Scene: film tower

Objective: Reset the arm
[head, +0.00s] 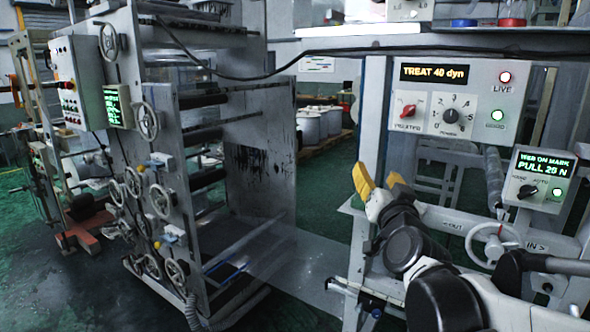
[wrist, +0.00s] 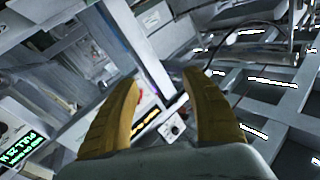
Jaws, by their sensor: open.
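My gripper (head: 380,180) shows in the head view at the end of my arm, right of centre. Its yellow fingers point up and to the left. In the wrist view the two yellow fingers (wrist: 160,100) stand apart with nothing between them. The gripper is open and empty, in front of the machine frame and below and left of the grey treat panel (head: 452,98). I see no contact between the fingers and the panel.
The panel reads TREAT 40 dyn, with a red knob (head: 407,112) and a black dial (head: 451,116). A handwheel (head: 493,245) sits close to my arm. A roller tower (head: 150,150) with several handwheels stands left; green floor (head: 325,185) shows between.

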